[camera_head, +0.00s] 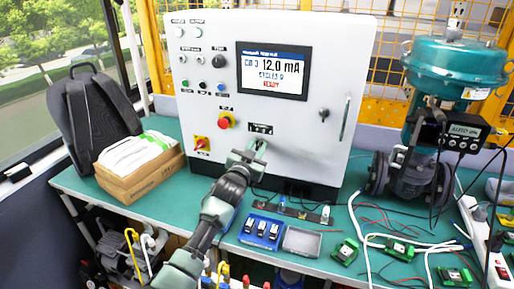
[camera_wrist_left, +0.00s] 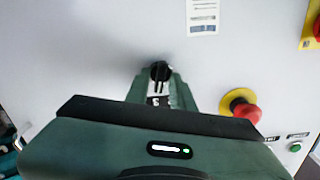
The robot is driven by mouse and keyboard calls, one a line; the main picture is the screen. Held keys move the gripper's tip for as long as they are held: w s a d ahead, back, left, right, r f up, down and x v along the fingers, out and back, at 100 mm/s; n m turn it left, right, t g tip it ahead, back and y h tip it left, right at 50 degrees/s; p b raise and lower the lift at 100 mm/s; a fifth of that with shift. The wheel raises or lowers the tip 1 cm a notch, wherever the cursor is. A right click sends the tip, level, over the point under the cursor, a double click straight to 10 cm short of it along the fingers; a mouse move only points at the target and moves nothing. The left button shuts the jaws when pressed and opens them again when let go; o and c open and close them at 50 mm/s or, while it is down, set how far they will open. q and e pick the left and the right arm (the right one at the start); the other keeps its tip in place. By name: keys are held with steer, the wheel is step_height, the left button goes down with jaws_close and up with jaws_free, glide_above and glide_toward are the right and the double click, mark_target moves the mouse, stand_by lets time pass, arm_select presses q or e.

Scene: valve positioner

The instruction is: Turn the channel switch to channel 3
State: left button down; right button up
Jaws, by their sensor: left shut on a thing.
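The grey control cabinet (camera_head: 300,120) stands upright on the green table. Its screen (camera_head: 273,71) appears to read CH 3, 12.0 mA, with a red line below. A small dark label (camera_head: 260,128) sits low on the front panel, just above my left gripper (camera_head: 257,146). In the left wrist view a small black knob (camera_wrist_left: 160,70), which looks like the channel switch, sits between the fingertips of my left gripper (camera_wrist_left: 160,78). The gripper is shut on it. The knob's pointer direction is too small to tell. My right gripper is not in view.
A red emergency stop (camera_head: 226,120) is close beside the gripper. A red-yellow switch (camera_head: 201,144) is further left. A cardboard box (camera_head: 140,178) and backpack (camera_head: 95,115) stand left. A blue tray (camera_head: 261,230) lies in front, a teal valve (camera_head: 440,70) right, with loose cables.

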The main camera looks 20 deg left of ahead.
arm_select(q)
steer(key=c, duration=1.5)
jaws_free()
steer(key=s, duration=0.8)
steer(key=shift+a+b, duration=0.15)
steer(key=shift+b, duration=0.25)
steer(key=shift+f, duration=0.15)
